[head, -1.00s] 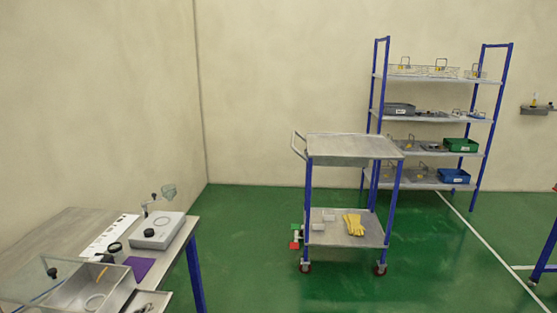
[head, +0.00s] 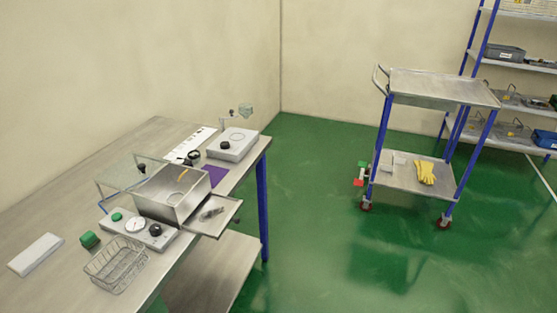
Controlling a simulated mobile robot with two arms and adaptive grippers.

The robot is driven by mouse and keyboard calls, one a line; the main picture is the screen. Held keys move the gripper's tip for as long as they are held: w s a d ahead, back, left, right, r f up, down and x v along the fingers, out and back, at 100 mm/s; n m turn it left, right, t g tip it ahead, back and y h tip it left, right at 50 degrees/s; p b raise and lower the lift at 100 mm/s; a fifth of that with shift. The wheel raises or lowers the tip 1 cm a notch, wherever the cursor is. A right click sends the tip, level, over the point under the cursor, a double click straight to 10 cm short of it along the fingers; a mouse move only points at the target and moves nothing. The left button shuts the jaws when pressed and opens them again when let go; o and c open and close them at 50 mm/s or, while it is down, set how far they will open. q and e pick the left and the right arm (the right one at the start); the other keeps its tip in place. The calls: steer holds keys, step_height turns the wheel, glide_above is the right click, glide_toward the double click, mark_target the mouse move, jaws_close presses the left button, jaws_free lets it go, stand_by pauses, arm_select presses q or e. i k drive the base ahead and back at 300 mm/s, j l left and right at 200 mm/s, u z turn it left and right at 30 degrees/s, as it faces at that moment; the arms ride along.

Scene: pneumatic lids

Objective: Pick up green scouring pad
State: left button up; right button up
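A small green block (head: 90,240), which looks like the green scouring pad, lies on the metal workbench (head: 50,286) in the lower left of the head view. It sits between a white flat block (head: 35,254) on its left and a wire basket (head: 116,265) on its right. Neither of my grippers shows in the head view, so I cannot see whether they are open or shut.
On the bench behind the pad stand a control box with a gauge (head: 135,226), an open metal chamber (head: 172,198) with a clear lid, and a grey device (head: 232,145). A cart (head: 440,90) and shelves (head: 508,55) stand right. Green floor between is clear.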

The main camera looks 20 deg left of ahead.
mark_target(89, 239)
steer(key=j+u, duration=0.15)
steer(key=u, duration=1.7)
